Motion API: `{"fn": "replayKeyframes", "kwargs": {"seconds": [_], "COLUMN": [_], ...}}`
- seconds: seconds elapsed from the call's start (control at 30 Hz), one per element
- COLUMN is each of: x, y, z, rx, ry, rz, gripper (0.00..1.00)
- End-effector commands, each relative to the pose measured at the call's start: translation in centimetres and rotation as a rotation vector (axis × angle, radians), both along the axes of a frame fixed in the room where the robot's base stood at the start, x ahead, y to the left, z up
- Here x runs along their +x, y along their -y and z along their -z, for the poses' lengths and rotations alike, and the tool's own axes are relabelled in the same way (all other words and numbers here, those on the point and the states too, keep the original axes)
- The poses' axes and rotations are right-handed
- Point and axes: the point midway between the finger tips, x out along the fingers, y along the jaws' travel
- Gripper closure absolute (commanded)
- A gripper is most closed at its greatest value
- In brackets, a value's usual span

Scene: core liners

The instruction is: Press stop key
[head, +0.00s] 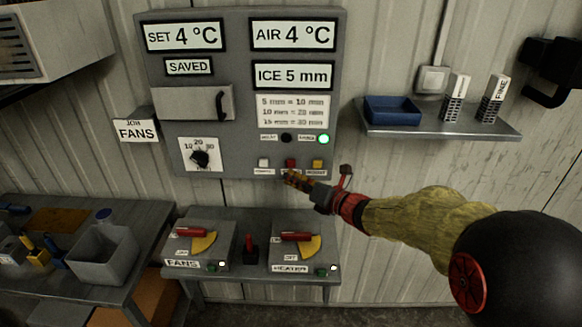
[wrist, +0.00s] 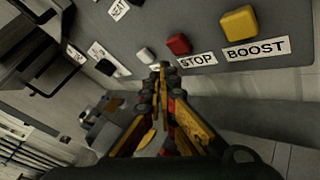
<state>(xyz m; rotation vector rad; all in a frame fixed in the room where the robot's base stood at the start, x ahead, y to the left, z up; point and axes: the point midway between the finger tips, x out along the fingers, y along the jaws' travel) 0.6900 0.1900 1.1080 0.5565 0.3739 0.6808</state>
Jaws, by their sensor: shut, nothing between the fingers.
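The red stop key (head: 290,162) sits between a white key (head: 263,162) and a yellow key (head: 317,163) at the bottom of a grey wall panel (head: 241,105). In the wrist view the red key (wrist: 178,44) has a STOP label (wrist: 197,60) beneath it. My gripper (head: 290,177) is shut and empty, just below the red key in the head view. In the wrist view its fingertips (wrist: 158,68) lie to the lower left of the red key, between it and the white key (wrist: 145,55). A gap shows between tips and red key; depth is unclear.
The yellow key (wrist: 239,22) is labelled BOOST. A green lamp (head: 323,139) glows on the panel. Below stand two switch boxes labelled FANS (head: 181,265) and HEATER (head: 290,268) on a bench. A shelf (head: 440,127) with a blue tray (head: 392,110) is at right.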

Motion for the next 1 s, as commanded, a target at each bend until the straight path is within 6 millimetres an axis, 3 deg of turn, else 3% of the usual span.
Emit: {"fn": "replayKeyframes", "kwargs": {"seconds": [0.4, 1.0], "x": [-3.5, -3.6], "y": [-0.1, -0.1], "z": [0.2, 0.1], "rx": [0.0, 0.0], "ry": [-0.001, 0.0], "rz": [0.0, 0.0], "gripper": [1.0, 1.0]}}
